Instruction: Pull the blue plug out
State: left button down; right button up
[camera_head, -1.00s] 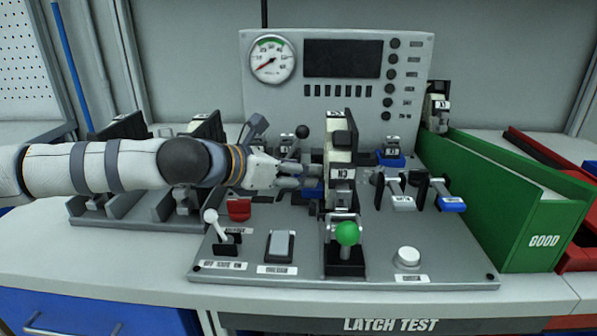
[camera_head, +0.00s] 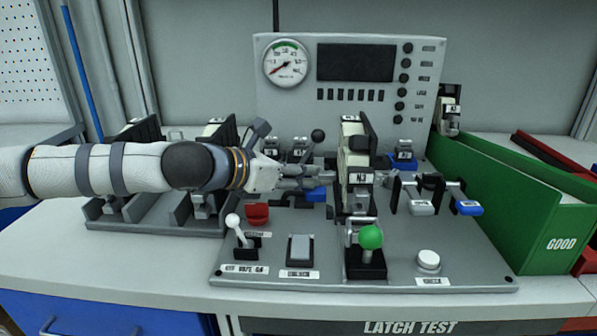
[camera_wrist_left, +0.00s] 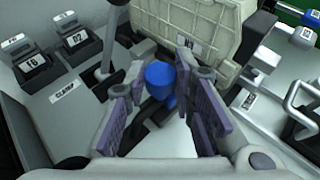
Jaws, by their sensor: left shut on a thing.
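The blue plug (camera_head: 316,194) shows just below the fingertips of my left gripper (camera_head: 318,180) in the head view. In the left wrist view the blue plug (camera_wrist_left: 160,76) sits between the two purple-grey finger pads of the left gripper (camera_wrist_left: 160,98), which is shut on it. The cream and black unit (camera_head: 357,178) stands upright in the fixture just right of the plug. A gap seems to show between plug and unit, but the fingers partly cover that spot. My right gripper is in neither view.
A gauge panel (camera_head: 335,85) stands behind. The grey test plate (camera_head: 330,270) carries a green-knobbed lever (camera_head: 370,238), a white toggle (camera_head: 235,225) and a round button (camera_head: 428,260).

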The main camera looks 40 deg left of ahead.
pick_arm(q)
jog(key=shift+a+f, duration=0.1)
jog(key=shift+a, duration=0.05)
jog(key=c, duration=1.3)
grip_release()
jog(key=shift+a, duration=0.1)
jog(key=shift+c, duration=0.2)
jog(key=shift+s+r, duration=0.25)
jog(key=shift+s, duration=0.05)
jog(key=v, duration=1.1)
jog(key=shift+s, duration=0.2)
